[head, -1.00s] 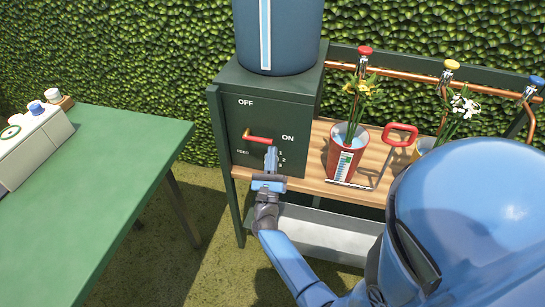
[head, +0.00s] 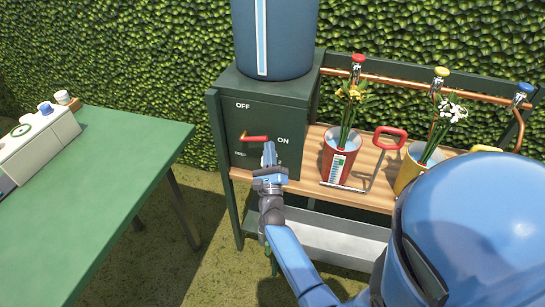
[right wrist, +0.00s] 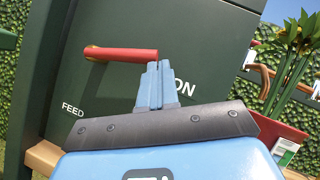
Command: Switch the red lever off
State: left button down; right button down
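The red lever (head: 255,138) sits on the front of the dark green box (head: 265,105). It lies about level, from its pivot at the left to its tip at the right, towards the word ON; OFF is printed above. My right gripper (head: 269,147) is just below and right of the lever's tip. In the right wrist view the lever (right wrist: 122,54) runs across above the fingers (right wrist: 158,68), which are together and hold nothing. Their tips are close under the lever's right end; I cannot tell whether they touch. My left gripper is out of view.
A blue tank (head: 275,40) stands on the box. To the right, a wooden shelf (head: 315,178) holds a red pot (head: 339,160) and a yellow pot (head: 410,172) with flowers, below taps on a copper pipe (head: 400,82). A green table (head: 120,180) is at the left.

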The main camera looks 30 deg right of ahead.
jog(key=shift+w+a+r+n+g+y+p, duration=0.8)
jog(key=shift+r+n+y+p, duration=1.2)
jog(key=shift+p, duration=2.65)
jog(key=shift+w+a+r+n+g+y+p, duration=0.55)
jog(key=shift+w+r+n+p, duration=0.55)
jog(key=shift+n+p, duration=2.75)
jog(key=shift+w+a+r+n+g+y+p, duration=0.55)
jog(key=shift+w+a+r+n+y+p, duration=0.85)
jog(key=shift+p, duration=4)
jog(key=shift+s+d+r+n+h, duration=0.25)
jog(key=shift+s+d+n, duration=0.1)
jog(key=shift+s+d, duration=0.25)
jog(key=shift+s, duration=0.15)
